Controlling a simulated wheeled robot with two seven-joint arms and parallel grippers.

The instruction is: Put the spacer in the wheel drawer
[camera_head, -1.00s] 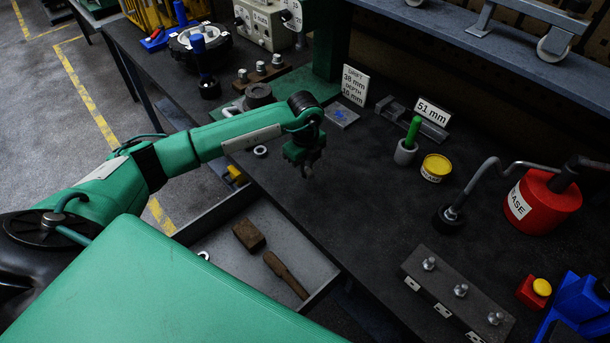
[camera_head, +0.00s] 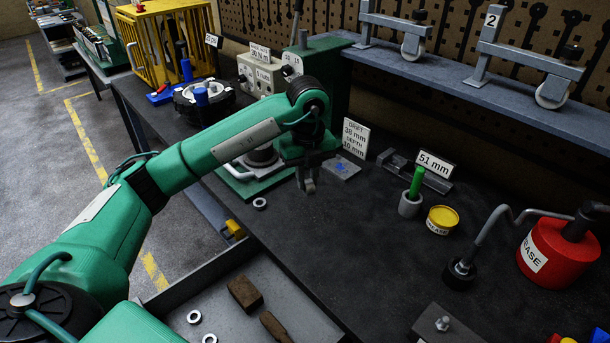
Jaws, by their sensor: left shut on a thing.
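My left gripper (camera_head: 307,184) points down above the black bench top (camera_head: 330,225), left of the green-handled grey cup. It is shut on a small grey piece, apparently the spacer, which is mostly hidden between its fingers. A loose metal ring (camera_head: 259,203) lies on the bench's left edge. An open grey drawer (camera_head: 275,275) below the bench edge holds a brown block (camera_head: 244,292), a brown-handled tool (camera_head: 273,325) and two rings (camera_head: 194,317). I cannot read a label on this drawer. My right gripper is out of view.
The grey cup (camera_head: 409,206), yellow tin (camera_head: 442,220) and red grease can (camera_head: 556,253) stand to the right. A "38 mm" sign (camera_head: 354,138) and a "51 mm" sign (camera_head: 435,164) stand behind. A green press (camera_head: 322,90) rises behind my arm. The bench middle is clear.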

